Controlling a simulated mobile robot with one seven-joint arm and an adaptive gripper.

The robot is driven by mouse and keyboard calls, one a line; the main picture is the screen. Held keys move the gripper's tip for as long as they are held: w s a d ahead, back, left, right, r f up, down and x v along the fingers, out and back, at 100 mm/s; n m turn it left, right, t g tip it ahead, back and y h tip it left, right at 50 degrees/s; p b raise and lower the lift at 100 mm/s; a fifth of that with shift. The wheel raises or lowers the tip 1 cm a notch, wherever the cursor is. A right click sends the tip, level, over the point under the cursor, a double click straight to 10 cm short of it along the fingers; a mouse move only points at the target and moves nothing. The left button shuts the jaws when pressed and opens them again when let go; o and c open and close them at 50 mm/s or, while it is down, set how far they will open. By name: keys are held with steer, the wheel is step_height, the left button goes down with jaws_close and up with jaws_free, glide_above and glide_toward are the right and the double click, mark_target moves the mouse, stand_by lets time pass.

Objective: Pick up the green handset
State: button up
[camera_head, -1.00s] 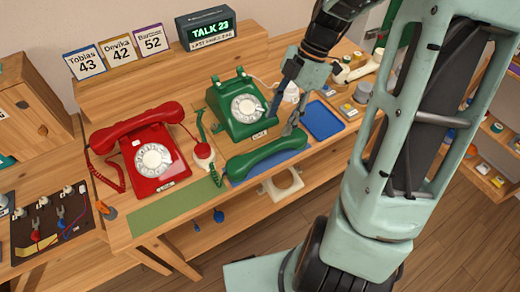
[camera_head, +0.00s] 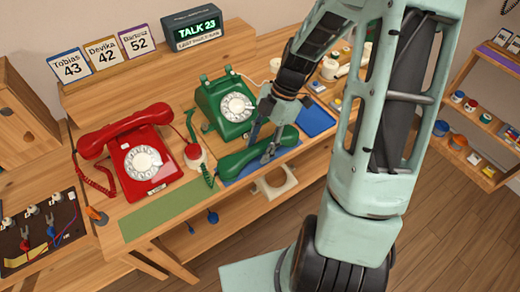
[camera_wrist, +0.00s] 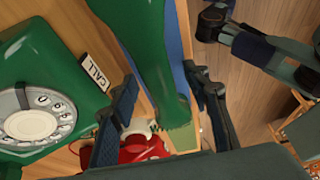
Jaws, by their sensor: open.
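The green handset (camera_head: 240,161) lies off its phone, on a blue mat (camera_head: 230,180) at the front of the desk. The green phone base (camera_head: 226,106) stands behind it with an empty cradle. My gripper (camera_head: 266,150) is open and reaches down at the handset's right part. In the wrist view the green handset (camera_wrist: 158,60) runs between the two open fingers (camera_wrist: 165,105). I cannot tell whether either finger touches it. The green phone's dial (camera_wrist: 35,115) and its "CALL" label also show there.
A red phone (camera_head: 150,160) with its handset on stands to the left. A green mat (camera_head: 160,212) lies in front of it. A blue tray (camera_head: 316,120) is at the right. Name cards (camera_head: 103,50) stand at the back.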

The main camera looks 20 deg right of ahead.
steer(key=shift+c, duration=0.4)
jaws_close()
steer(key=shift+r, duration=0.1)
